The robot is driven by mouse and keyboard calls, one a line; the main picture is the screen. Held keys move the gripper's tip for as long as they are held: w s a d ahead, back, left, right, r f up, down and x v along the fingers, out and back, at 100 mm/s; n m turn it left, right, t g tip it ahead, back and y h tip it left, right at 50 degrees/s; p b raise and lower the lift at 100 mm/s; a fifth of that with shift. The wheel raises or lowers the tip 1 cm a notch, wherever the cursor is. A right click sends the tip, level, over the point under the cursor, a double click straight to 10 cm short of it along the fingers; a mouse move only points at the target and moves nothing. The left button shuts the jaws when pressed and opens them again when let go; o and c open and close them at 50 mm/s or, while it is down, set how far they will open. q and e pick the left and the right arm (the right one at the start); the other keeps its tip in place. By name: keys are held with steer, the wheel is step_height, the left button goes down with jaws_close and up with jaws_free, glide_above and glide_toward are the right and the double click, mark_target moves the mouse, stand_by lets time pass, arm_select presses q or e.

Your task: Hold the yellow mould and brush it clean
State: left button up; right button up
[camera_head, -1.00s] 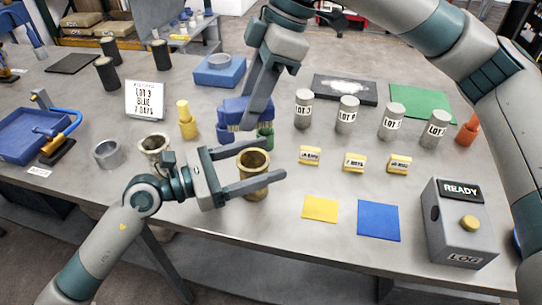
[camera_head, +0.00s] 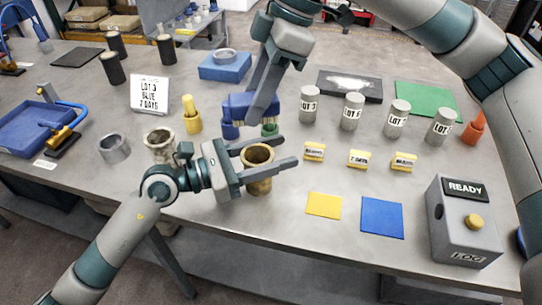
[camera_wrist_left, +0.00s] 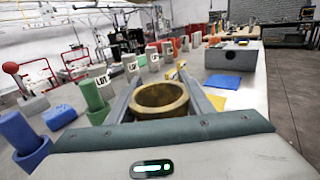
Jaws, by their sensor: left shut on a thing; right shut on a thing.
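The yellow mould (camera_head: 259,185) is a brassy, open-topped cup standing upright near the table's front edge. My left gripper (camera_head: 290,151) is shut on it, with one finger on each side. The mould also shows between the fingers in the left wrist view (camera_wrist_left: 160,101); its inside is dark. The brush is apart from the mould.
Another metal mould (camera_head: 159,142) and a grey ring (camera_head: 114,148) stand to the left. A green cylinder (camera_head: 270,129) is close behind the mould. Lot canisters (camera_head: 353,111), yellow labels (camera_head: 359,159), yellow pad (camera_head: 323,205), blue pad (camera_head: 382,218) and a READY box (camera_head: 465,225) lie right.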

steer(key=shift+d+m, duration=0.1)
steer(key=shift+m, duration=0.2)
steer(key=m, duration=0.1)
steer(key=m+t, duration=0.1)
steer(key=m, duration=0.1)
steer(key=d+f+m+t, duration=0.1)
steer(key=shift+s, duration=0.2)
steer(key=m, duration=0.2)
steer(key=m+t+h, duration=0.1)
steer(key=m, duration=0.1)
steer(key=shift+d, duration=0.4)
steer(key=shift+f, duration=0.1)
